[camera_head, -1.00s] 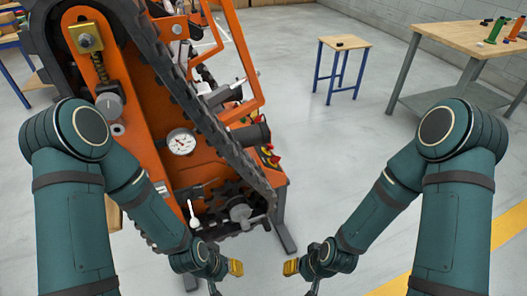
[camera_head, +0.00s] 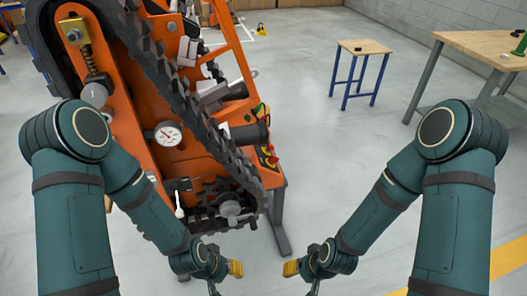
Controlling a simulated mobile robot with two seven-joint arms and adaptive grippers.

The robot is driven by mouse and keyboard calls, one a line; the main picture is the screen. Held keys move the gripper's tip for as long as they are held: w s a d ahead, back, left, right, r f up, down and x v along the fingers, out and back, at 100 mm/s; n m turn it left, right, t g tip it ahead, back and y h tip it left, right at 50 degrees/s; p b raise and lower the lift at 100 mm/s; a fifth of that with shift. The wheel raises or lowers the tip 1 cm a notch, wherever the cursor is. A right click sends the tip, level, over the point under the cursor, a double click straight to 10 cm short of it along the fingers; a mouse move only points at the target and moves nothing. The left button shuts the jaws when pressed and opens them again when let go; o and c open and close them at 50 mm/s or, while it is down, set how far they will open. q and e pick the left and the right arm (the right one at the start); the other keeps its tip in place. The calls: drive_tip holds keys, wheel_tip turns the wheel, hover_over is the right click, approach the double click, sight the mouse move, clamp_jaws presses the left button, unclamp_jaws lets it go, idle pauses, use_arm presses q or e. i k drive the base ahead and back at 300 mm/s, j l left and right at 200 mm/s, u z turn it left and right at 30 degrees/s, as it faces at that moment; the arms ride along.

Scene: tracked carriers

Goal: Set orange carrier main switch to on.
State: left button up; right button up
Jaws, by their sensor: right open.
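The orange tracked carrier (camera_head: 118,130) stands tilted in the left half of the head view, its dark track running diagonally down. On its side I see a round grey knob (camera_head: 95,95), a white dial gauge (camera_head: 167,133) and a white-tipped lever (camera_head: 179,204). Red and yellow controls (camera_head: 268,156) show at its right edge. I cannot tell which part is the main switch or its setting. My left gripper (camera_head: 236,268) is low, just right of the carrier's lower end; its jaw state is unclear. My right gripper (camera_head: 291,268) is open and empty over the floor, apart from the carrier.
A small wooden stool with blue legs (camera_head: 365,47) stands at the back right. A wooden workbench (camera_head: 485,45) with small items stands at the far right. A yellow floor line (camera_head: 490,262) runs at lower right.

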sight(273, 159)
drive_tip(key=i+l+u, duration=0.1)
drive_tip(key=i+l, duration=0.15)
drive_tip(key=l, duration=0.15)
drive_tip(key=i+l, duration=0.25)
drive_tip(key=i+l+u, duration=0.15)
drive_tip(key=l, duration=0.35)
drive_tip(key=i+l, duration=0.35)
drive_tip(key=i+l+u, duration=0.15)
drive_tip(key=l, duration=0.35)
drive_tip(key=i+l+u, duration=0.1)
drive_tip(key=i+l, duration=0.15)
drive_tip(key=l, duration=0.2)
drive_tip(key=i+l, duration=0.2)
drive_tip(key=l, duration=0.25)
drive_tip(key=i+l+u, duration=0.15)
drive_tip(key=l, duration=0.35)
drive_tip(key=j, duration=0.4)
drive_tip(key=i+j, duration=0.15)
drive_tip(key=j, duration=0.25)
